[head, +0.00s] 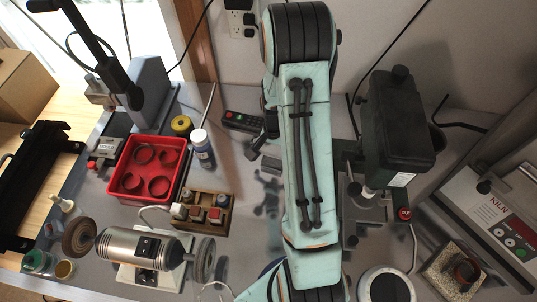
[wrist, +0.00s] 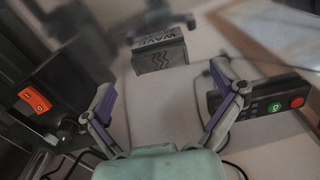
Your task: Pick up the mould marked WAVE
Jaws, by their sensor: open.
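The mould marked WAVE (wrist: 160,54) is a dark grey block with wavy lines on its face, and its lettering shows on the upper side. It stands upper centre in the wrist view, on the pale bench. My gripper (wrist: 166,86) is open, with its two fingers spread wide and nothing between them. The mould lies beyond the fingertips, apart from them. In the head view, a small grey block beside my arm (head: 272,167) may be this mould; its marking is too small to read. My gripper is mostly hidden behind my arm there.
A black control box (head: 241,121) with red and green buttons lies close to my gripper; it is at right in the wrist view (wrist: 262,108). A dark machine (head: 400,125) stands right of my arm. A wooden rack (head: 190,225) and red tray (head: 128,194) are left.

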